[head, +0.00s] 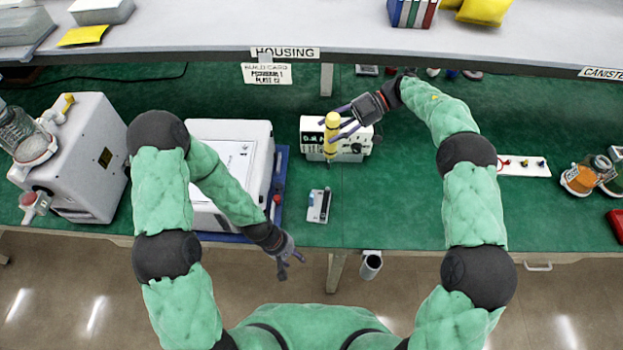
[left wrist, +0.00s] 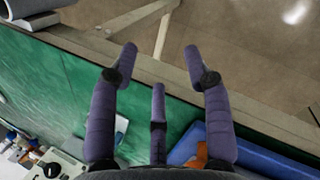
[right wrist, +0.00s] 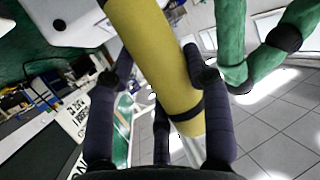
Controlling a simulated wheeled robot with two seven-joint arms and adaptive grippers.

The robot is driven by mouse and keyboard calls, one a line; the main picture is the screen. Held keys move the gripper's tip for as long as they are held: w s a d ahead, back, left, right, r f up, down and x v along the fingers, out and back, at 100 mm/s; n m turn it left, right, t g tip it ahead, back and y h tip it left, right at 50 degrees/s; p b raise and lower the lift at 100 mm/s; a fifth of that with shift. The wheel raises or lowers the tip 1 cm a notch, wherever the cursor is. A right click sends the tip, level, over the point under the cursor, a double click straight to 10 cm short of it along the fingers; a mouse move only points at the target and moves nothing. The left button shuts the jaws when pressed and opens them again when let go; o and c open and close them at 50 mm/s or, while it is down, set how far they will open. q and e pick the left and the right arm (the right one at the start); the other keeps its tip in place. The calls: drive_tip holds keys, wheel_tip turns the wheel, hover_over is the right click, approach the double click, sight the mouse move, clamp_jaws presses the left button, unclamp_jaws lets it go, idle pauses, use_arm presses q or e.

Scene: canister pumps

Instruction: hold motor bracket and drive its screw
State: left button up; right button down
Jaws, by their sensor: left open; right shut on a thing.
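My right gripper (head: 345,123) is shut on a yellow power driver (head: 331,134), held upright with its tip down, in front of a white box-shaped unit. The driver's yellow body (right wrist: 150,50) fills the middle of the right wrist view, between the fingers. A small pale plate with dark and blue parts (head: 319,205), possibly the motor bracket, sits on the green mat below and nearer than the driver, apart from it. I cannot make out a screw. My left gripper (head: 290,262) is open and empty at the table's front edge; its spread fingers show in the left wrist view (left wrist: 160,58).
A white unit with knobs (head: 312,140) stands behind the driver. A large white box with a paper sheet (head: 230,165) stands on a blue tray at left. A grey cylinder (head: 371,264) hangs at the front edge. The green mat (head: 415,215) is clear right of the plate.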

sight(310, 201)
use_arm(q)
drive_tip(key=w+d+r+n, duration=0.1)
drive_tip(key=w, duration=0.2)
drive_tip(key=w+d+r+n, duration=0.1)
drive_tip(key=w+r+n, duration=0.1)
drive_tip(key=w, duration=0.2)
drive_tip(key=w+d+r+n+y, duration=0.1)
drive_tip(key=w+d, duration=0.1)
drive_tip(key=w, duration=0.2)
drive_tip(key=shift+r+g, duration=0.2)
drive_tip(key=shift+g, duration=0.1)
drive_tip(key=w+r+n+y, duration=0.1)
drive_tip(key=w+r, duration=0.1)
drive_tip(key=w, duration=0.1)
drive_tip(key=w+r+n+y, duration=0.1)
drive_tip(key=w+r+n, duration=0.1)
drive_tip(key=w+r, duration=0.1)
drive_tip(key=w+r+n+y, duration=0.1)
drive_tip(key=w+r, duration=0.1)
drive_tip(key=w, duration=0.1)
drive_tip(key=shift+d+r+n+t, duration=0.2)
drive_tip(key=shift+d+n+t, duration=0.1)
drive_tip(key=shift+d+t, duration=0.1)
use_arm(e)
drive_tip(key=shift+r, duration=0.1)
use_arm(q)
wheel_tip(310, 201, down, 12)
drive_tip(key=shift+w+r, duration=0.1)
